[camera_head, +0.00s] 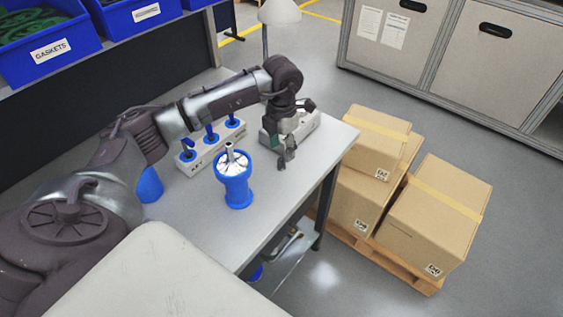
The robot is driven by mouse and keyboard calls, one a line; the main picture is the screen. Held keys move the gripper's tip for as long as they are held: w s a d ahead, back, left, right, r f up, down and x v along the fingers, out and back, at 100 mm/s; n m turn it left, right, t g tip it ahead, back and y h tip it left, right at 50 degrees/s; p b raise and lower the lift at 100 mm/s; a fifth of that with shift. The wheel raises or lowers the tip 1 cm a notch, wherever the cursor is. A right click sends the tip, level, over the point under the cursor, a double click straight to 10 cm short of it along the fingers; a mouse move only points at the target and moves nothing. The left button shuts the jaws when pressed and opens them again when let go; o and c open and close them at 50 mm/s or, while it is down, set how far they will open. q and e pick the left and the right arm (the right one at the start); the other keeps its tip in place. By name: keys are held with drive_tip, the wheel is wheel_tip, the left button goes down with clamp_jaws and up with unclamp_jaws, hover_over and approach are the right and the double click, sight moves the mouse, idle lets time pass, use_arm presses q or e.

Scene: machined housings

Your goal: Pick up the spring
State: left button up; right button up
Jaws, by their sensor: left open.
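I cannot make out the spring for certain. A blue cup-like stand (237,192) on the grey table (190,262) holds a silvery metal part (233,163) with an upright stem. My left gripper (285,157) points down near the table's right edge, to the right of the blue stand and apart from it. It is open, and I see nothing between its fingers. A light grey block (305,130) stands just behind the gripper, partly hidden by it. My right gripper is not in view.
A grey block with several blue-topped pieces (212,147) stands behind the blue stand. A blue object (150,184) is partly hidden by my left arm. Blue bins (50,45) sit on a shelf at upper left. Cardboard boxes (430,215) on a pallet stand right of the table.

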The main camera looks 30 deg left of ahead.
sight(282, 160)
use_arm(q)
drive_tip(key=f, duration=0.1)
drive_tip(key=f+p, duration=0.1)
drive_tip(key=f, duration=0.2)
drive_tip(key=shift+s+d+f+p, duration=0.15)
drive_tip(key=shift+s+f+p, duration=0.1)
drive_tip(key=shift+p, duration=0.1)
drive_tip(key=shift+f, duration=0.3)
drive_tip(key=c, duration=1)
drive_tip(key=shift+w+r, duration=0.1)
drive_tip(key=shift+r, duration=0.05)
drive_tip(key=shift+c, duration=0.2)
